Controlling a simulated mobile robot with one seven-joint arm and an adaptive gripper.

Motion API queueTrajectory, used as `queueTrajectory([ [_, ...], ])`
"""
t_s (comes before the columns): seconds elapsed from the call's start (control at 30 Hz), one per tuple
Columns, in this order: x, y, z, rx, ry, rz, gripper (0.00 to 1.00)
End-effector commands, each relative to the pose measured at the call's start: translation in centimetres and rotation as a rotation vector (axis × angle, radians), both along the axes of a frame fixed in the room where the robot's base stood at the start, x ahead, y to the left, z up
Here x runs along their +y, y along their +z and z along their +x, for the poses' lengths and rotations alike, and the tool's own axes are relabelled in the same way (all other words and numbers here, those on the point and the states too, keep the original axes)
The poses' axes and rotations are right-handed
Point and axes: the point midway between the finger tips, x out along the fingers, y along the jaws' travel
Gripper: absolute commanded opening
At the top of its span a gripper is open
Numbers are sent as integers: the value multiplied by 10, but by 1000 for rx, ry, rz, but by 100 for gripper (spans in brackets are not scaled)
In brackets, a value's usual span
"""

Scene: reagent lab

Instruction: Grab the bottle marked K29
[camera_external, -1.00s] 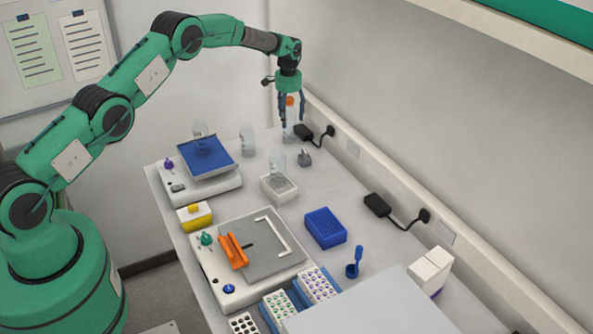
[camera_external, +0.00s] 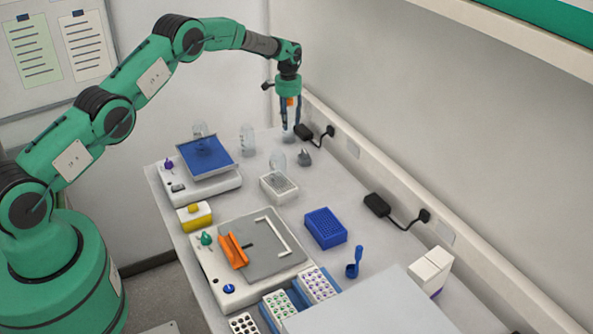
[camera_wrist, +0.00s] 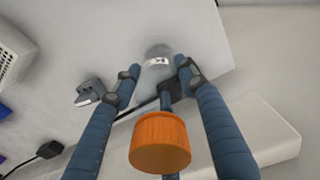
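A clear bottle with an orange cap (camera_external: 290,102) stands upright at the far end of the bench. In the wrist view the orange cap (camera_wrist: 160,145) is large and lies between my fingers. A small white label (camera_wrist: 157,61) with a dark mark shows on the clear glass, too small to read. My gripper (camera_external: 290,124) points down over the bottle, with its fingers around it. In the wrist view my fingertips (camera_wrist: 157,70) sit close against both sides of the glass, and a further finger shows behind the cap.
Clear glassware (camera_external: 247,140) and a blue-topped device (camera_external: 207,156) stand left of the bottle. A glass flask (camera_external: 278,163) stands nearer.

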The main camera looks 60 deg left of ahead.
Motion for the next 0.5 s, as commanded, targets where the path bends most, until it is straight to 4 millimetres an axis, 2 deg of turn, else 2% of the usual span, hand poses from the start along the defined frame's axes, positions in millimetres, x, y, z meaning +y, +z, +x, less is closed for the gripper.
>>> queueTrajectory([
  [0.03, 0, 0, 0, 0, 0, 0, 16],
  [0.07, 0, 0, 0, 0, 0, 0, 12],
  [0.5, 0, 7, 0, -1, 0, 0, 12],
])
